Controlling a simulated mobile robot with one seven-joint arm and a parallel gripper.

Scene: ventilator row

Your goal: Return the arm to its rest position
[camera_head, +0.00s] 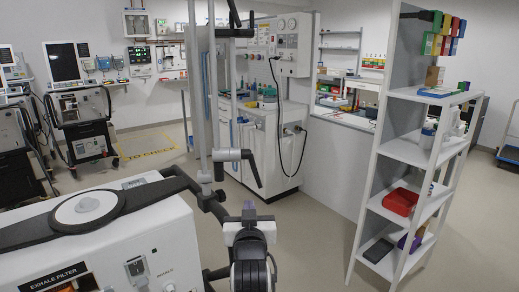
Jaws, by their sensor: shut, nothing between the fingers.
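My gripper (249,208) is at the bottom centre of the head view, pointing away from the camera. Its wide white hand (236,236) sits ahead of a dark round wrist joint (253,266). The small fingertips are together at the middle of the hand, with nothing seen between them. The rest of my arm is cut off by the bottom edge or hidden. The gripper appears close to the right of a ventilator's dark arm and pole; the exact gap cannot be told.
A white ventilator (175,235) labelled "EXHALE FILTER" fills the lower left. A jointed pole (206,170) rises beside it. A white shelf unit (405,150) with boxes stands right. A tall machine (268,150) stands behind. Clear floor (310,235) lies between my gripper and the shelves.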

